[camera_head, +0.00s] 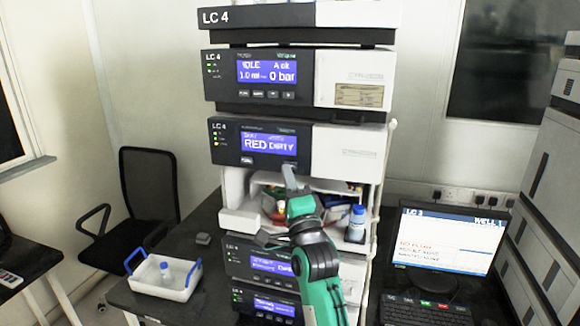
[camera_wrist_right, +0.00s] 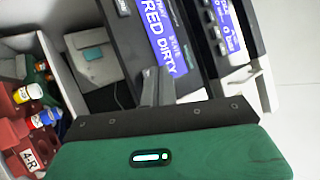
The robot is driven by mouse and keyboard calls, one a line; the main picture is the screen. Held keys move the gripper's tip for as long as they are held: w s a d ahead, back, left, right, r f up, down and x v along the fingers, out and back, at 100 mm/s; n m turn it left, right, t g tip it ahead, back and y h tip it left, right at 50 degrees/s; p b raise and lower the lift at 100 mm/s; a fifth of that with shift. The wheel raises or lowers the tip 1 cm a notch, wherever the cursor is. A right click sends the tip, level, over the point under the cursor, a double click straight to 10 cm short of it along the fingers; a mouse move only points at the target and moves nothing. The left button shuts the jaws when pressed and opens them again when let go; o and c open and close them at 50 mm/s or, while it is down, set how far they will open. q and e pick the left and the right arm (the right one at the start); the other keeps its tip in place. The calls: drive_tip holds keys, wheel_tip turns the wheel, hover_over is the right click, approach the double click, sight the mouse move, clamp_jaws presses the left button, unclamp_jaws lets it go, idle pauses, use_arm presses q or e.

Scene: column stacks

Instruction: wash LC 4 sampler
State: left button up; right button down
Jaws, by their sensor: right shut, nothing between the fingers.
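The display also shows, tilted, in the right wrist view (camera_wrist_right: 160,40). A small button (camera_head: 246,161) sits below the display's left end. My right gripper (camera_head: 289,170) is shut and empty, its fingertips at the sampler's lower front edge, below the display's right end. It also shows in the wrist view (camera_wrist_right: 157,82). The fingers hide that part of the panel, and I cannot tell whether they touch it. My left gripper is out of view.
Below the sampler is an open bay with a red rack (camera_wrist_right: 30,158) marked 4-R holding vials. A blue-capped bottle (camera_head: 356,224) stands at its right. The pump (camera_head: 225,80) above reads IDLE. A white tray (camera_head: 150,286) with blue handles and a monitor (camera_head: 450,240) flank the stack.

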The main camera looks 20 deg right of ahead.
drive_tip(key=shift+w, duration=0.1)
idle(0.5)
drive_tip(key=shift+w+d, duration=0.25)
drive_tip(key=shift+w+d, duration=0.2)
drive_tip(key=shift+w, duration=0.1)
idle(0.7)
idle(0.3)
drive_tip(key=shift+s+a+p, duration=0.3)
drive_tip(key=shift+s+a, duration=0.2)
drive_tip(key=shift+s, duration=0.2)
